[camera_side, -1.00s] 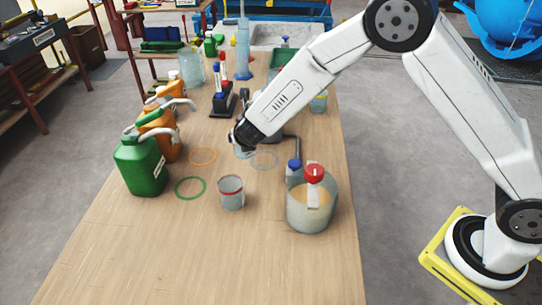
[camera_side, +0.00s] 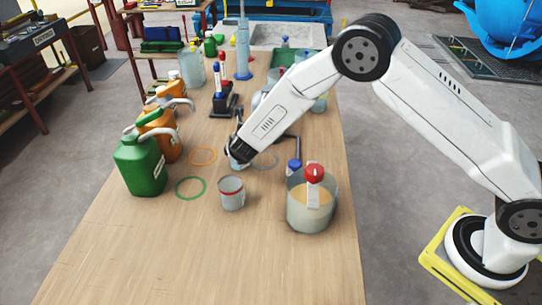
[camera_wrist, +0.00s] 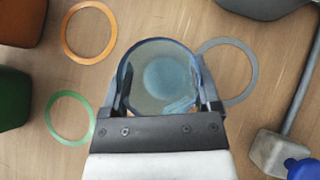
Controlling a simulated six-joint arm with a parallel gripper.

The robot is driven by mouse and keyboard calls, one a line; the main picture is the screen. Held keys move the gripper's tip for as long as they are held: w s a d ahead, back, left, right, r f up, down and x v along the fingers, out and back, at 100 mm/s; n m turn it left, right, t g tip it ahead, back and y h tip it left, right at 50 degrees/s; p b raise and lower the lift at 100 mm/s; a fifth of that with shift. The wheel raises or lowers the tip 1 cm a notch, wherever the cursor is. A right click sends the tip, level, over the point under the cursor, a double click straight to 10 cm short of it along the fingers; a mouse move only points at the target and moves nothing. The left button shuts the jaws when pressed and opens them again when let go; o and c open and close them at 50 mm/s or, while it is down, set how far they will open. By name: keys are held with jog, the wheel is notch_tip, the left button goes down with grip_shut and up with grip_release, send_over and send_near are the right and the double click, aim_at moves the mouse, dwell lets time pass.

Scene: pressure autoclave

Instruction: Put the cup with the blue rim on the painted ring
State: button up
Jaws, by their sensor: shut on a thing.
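My gripper (camera_wrist: 163,92) is shut on the cup with the blue rim (camera_wrist: 164,70), which is a clear grey cup seen from above in the wrist view. In the side view the cup (camera_side: 236,162) shows only partly under my gripper (camera_side: 238,150). Three rings are painted on the table: an orange ring (camera_wrist: 67,42) left of the cup, a green ring (camera_wrist: 50,120) lower left, and a grey ring (camera_wrist: 254,68) at right, partly hidden by the gripper. I cannot tell whether the cup touches the table. The red-rimmed cup (camera_side: 231,196) stands nearer the side camera.
The green jug (camera_side: 138,168) and orange jugs (camera_side: 160,138) stand along the left edge. A large beaker with a red knob (camera_side: 312,210) and a blue-capped item (camera_side: 293,172) stand at right. The table front (camera_side: 200,260) is clear.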

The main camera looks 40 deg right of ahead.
jog(key=shift+f, duration=0.2)
jog(key=o, duration=1.2)
jog(key=shift+c, duration=0.2)
jog(key=shift+r, duration=0.1)
jog(key=shift+s+a+r, duration=0.25)
jog(key=shift+s+r, duration=0.2)
jog(key=shift+r, duration=0.1)
jog(key=v, duration=1)
jog(key=shift+s, duration=0.2)
jog(key=shift+r, duration=0.1)
